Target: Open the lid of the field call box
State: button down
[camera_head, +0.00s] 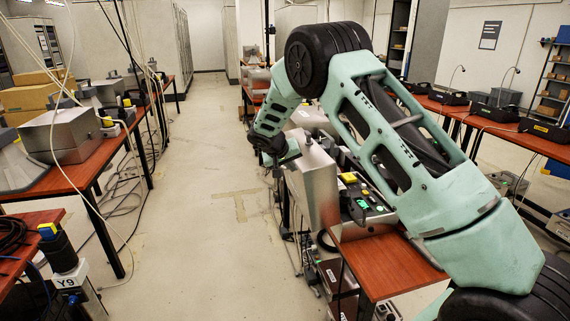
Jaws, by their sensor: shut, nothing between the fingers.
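The field call box (366,206) stands on a red-brown table at the centre right. Its dark control face, with green lights and a yellow part, is exposed. A grey metal panel, which looks like its lid (316,188), stands upright along the box's left side. My gripper (289,156) is at the panel's upper left edge, shut and empty. Its fingertips are small here and partly hidden, and I cannot tell whether they touch the panel. My arm arches over the box and hides part of its right and far sides.
An aisle of bare floor (200,200) runs to the left. Tables with grey boxes (68,133) line its left side, with loose cables hanging above. A labelled post (66,262) stands at the near left. Black phones (497,112) stand on the right table.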

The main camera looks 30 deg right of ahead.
aim_at(315, 160)
jog(key=shift+d, duration=0.1)
jog(key=d+r+y+p, duration=0.1)
jog(key=d, duration=0.1)
jog(key=s+d+r+p, duration=0.1)
jog(key=d+r, duration=0.1)
jog(key=s+d+r+y+p, duration=0.1)
jog(key=d, duration=0.1)
jog(key=shift+d+r+m+y, duration=0.25)
jog(key=shift+d+m+y, duration=0.05)
jog(key=shift+d, duration=0.1)
jog(key=d+p, duration=0.1)
jog(key=d, duration=0.1)
jog(key=s+d+r+y+p, duration=0.1)
jog(key=d+p, duration=0.1)
jog(key=s+d+r+t+y+p, duration=0.1)
jog(key=d+p, duration=0.1)
jog(key=shift+d+m, duration=0.3)
jog(key=shift+d, duration=0.05)
jog(key=s+d+f+t+y+p, duration=0.1)
jog(key=s+d+y, duration=0.3)
jog(key=d, duration=1)
jog(key=shift+d+f+m, duration=0.4)
jog(key=shift+f, duration=0.15)
jog(key=shift+s, duration=0.1)
